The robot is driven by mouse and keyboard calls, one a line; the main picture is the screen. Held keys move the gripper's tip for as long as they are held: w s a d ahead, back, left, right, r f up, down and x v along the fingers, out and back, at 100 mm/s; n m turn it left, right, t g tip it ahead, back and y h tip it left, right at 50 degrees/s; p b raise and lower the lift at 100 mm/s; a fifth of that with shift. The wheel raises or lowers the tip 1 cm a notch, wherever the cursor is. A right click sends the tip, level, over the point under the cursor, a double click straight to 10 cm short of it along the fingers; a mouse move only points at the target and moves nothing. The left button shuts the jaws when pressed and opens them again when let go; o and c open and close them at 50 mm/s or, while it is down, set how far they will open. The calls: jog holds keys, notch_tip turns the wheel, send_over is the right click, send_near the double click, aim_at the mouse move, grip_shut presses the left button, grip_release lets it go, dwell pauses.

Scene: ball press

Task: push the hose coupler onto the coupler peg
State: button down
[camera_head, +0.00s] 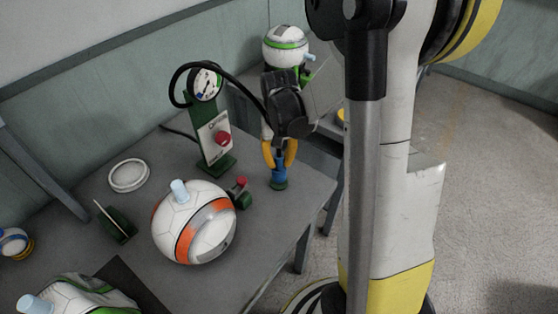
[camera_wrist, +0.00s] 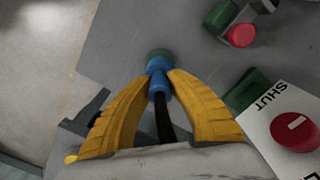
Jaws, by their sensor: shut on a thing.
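The blue hose coupler (camera_head: 279,174) is upright between the yellow fingertips of my gripper (camera_head: 279,163), at the table's right side. In the wrist view my gripper (camera_wrist: 160,80) is shut on the coupler (camera_wrist: 159,68), with a finger on each side. The green coupler peg base (camera_head: 279,185) is directly below the coupler; it also shows in the wrist view (camera_wrist: 158,53). Coupler and base appear in line and touching. The peg itself is hidden, so I cannot tell how deep the coupler sits. The black hose (camera_wrist: 164,122) runs back between my fingers.
The green gauge stand with a red knob (camera_head: 223,138) stands left of my gripper. A small green block with a red button (camera_head: 240,192) and a white-orange ball (camera_head: 193,222) are nearby. The table's right edge (camera_head: 318,208) is close to the peg.

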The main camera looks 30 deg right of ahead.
jog(key=shift+f+b, duration=0.6)
jog(key=shift+f, duration=0.2)
jog(key=c, duration=1.2)
grip_release()
jog(key=shift+r, duration=0.1)
notch_tip(320, 180, up, 12)
jog(key=shift+f, duration=0.1)
jog(key=shift+a, duration=0.1)
jog(key=s+a+r+n+t, duration=0.1)
jog(key=s+a+t, duration=0.1)
jog(key=s+a, duration=0.1)
jog(key=s+a+r+n+t, duration=0.1)
jog(key=s+a+n+t, duration=0.1)
jog(key=s+a, duration=0.2)
jog(key=s+a+r+n+t, duration=0.2)
jog(key=s+a+t, duration=0.1)
jog(key=a, duration=0.3)
jog(key=shift+s+a+r, duration=0.1)
jog(key=shift+s+a, duration=0.05)
jog(key=shift+s, duration=0.25)
